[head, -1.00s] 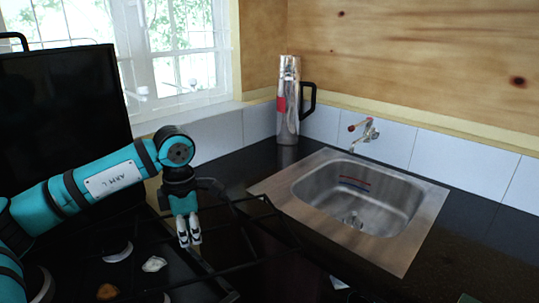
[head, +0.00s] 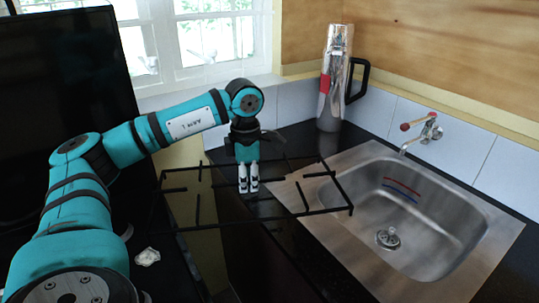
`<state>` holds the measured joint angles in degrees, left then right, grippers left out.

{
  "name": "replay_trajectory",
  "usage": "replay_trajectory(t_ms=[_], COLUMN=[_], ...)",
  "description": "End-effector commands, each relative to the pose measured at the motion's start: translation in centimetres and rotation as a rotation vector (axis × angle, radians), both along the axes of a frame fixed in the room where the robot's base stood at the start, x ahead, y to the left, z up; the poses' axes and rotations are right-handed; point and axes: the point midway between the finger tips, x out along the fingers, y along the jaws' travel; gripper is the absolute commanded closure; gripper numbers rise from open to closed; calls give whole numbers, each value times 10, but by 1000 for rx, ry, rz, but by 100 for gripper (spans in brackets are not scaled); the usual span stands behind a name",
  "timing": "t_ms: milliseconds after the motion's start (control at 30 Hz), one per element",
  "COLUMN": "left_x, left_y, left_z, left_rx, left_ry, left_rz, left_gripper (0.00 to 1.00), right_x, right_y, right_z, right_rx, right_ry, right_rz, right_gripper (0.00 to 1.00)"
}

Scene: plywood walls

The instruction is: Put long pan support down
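The long pan support (head: 322,210) is a black wire grid. It is held up roughly level in the middle of the head view, reaching from above the gap beside the counter to over the sink's left rim. My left gripper (head: 248,188) points down with its pale fingertips close together on a bar near the grid's middle. The bar between the fingertips is partly hidden. My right gripper is out of view.
A steel sink (head: 440,222) with a tap (head: 421,130) is set in the black counter (head: 292,143) at right. A steel flask (head: 333,85) stands at the back corner. A dark stove top (head: 160,275) with a crumpled white piece (head: 147,257) lies lower left.

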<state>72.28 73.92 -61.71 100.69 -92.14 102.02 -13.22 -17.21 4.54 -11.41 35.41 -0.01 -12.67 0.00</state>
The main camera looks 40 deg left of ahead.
Motion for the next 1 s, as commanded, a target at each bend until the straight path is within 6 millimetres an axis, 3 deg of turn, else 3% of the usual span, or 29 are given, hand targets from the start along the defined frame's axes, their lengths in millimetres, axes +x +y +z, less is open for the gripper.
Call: replay_trajectory(t_ms=[167,533,867,1000], left_x=[32,83,97,96], left_y=[27,74,89,89], left_z=[1,-6,-12,-24], left_rx=[-3,-2,-1,0], left_ry=[-4,-5,-3,0], left_rz=[5,2,0,0], left_gripper=[100,100,100,100], right_x=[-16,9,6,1], right_y=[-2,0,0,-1], right_z=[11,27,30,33], right_rx=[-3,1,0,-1], right_ry=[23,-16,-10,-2], right_rz=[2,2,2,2], right_gripper=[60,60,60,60])
